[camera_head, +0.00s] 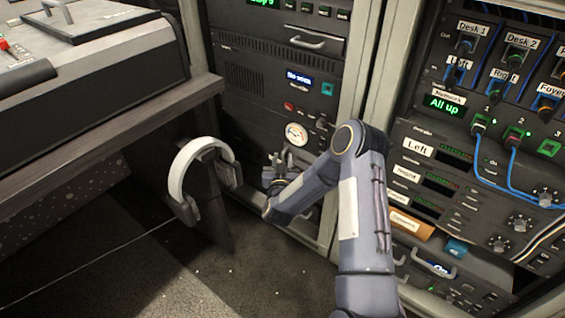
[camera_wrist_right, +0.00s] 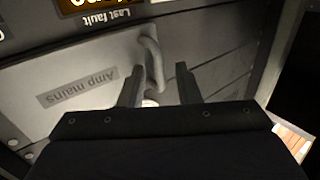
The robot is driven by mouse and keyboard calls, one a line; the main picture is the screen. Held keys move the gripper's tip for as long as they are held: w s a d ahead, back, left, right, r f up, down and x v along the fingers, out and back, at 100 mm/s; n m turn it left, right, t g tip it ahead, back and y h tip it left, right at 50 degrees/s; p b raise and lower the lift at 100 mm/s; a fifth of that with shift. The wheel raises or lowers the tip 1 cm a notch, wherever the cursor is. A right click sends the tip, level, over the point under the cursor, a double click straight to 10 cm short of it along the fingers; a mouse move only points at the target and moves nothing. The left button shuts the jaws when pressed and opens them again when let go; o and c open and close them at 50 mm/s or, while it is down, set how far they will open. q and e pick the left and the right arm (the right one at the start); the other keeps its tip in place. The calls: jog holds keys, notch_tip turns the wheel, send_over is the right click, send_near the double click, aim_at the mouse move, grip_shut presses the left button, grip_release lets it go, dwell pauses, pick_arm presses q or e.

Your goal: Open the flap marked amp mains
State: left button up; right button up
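The flap marked Amp mains (camera_wrist_right: 60,115) is a grey panel in the right wrist view. Its label (camera_wrist_right: 77,87) appears upside down there. A curved metal handle (camera_wrist_right: 154,62) stands out near the flap's right end in that view. My right gripper (camera_wrist_right: 158,78) is open, its two dark fingers one on each side of the handle, with gaps visible. The flap looks shut. In the head view my right gripper (camera_head: 280,172) is low at the left rack, and my arm hides much of the flap. My left gripper is not in view.
A white headphone-like band (camera_head: 188,165) hangs at the desk edge (camera_head: 120,125), just left of my right gripper. A round gauge (camera_head: 296,133) sits just above it. The right rack (camera_head: 420,150) carries blue cables. Open floor (camera_head: 260,275) lies in front.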

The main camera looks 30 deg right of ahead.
grip_shut()
dwell(0.4)
